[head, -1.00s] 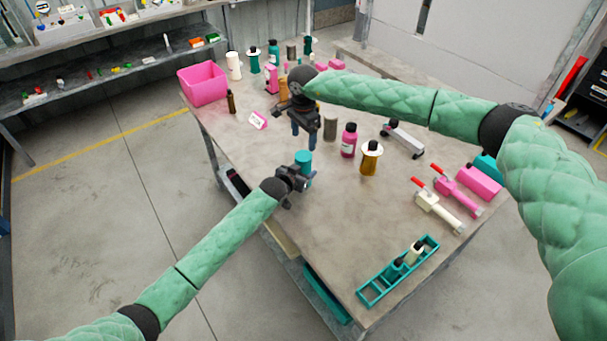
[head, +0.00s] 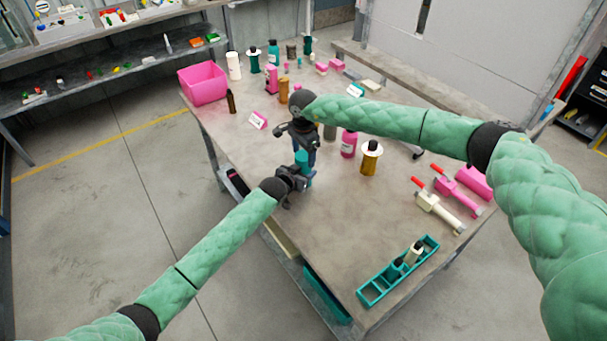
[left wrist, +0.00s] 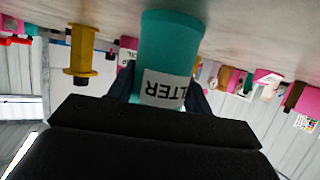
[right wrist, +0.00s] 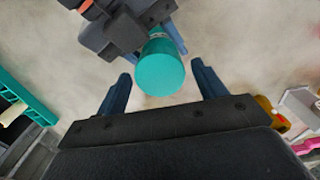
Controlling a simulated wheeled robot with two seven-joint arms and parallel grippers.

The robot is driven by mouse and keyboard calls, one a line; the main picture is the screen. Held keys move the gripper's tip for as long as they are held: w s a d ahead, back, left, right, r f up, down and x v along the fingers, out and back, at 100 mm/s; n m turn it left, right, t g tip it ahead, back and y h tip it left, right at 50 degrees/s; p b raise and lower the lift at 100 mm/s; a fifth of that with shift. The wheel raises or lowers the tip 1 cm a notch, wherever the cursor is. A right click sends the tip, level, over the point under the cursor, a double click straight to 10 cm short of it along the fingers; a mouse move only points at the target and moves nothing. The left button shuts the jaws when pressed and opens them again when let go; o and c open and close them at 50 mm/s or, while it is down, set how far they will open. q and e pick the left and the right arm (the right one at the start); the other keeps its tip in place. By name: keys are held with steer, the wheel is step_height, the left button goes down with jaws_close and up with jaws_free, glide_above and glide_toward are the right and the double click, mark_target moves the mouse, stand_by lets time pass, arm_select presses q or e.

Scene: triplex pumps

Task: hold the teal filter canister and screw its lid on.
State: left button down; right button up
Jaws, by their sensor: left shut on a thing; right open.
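The teal filter canister (head: 302,158) is upright near the table's front-left edge. My left gripper (head: 298,179) is shut around its side; the left wrist view shows the white label of the canister (left wrist: 165,45) between the fingers. My right gripper (head: 303,140) is above the canister, pointing down. In the right wrist view the open fingers of my right gripper (right wrist: 160,82) are on either side of the round teal top (right wrist: 158,72), with gaps at both sides. I cannot tell whether this top is a separate lid, nor whether the canister touches the table.
A pink bottle (head: 348,144) and an amber bottle with a white collar (head: 370,158) stand right of the canister. Pink and cream pump tools (head: 440,212) lie farther right. A teal divided tray (head: 375,291) is at the front. A pink bin (head: 203,83) is back left. The front middle is clear.

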steer(key=shift+f, duration=0.25)
steer(key=c, duration=1)
steer(key=shift+m, duration=0.9)
steer(key=o, duration=1.1)
steer(key=shift+r, duration=0.1)
steer(key=shift+r, duration=2.15)
steer(key=shift+c, duration=0.5)
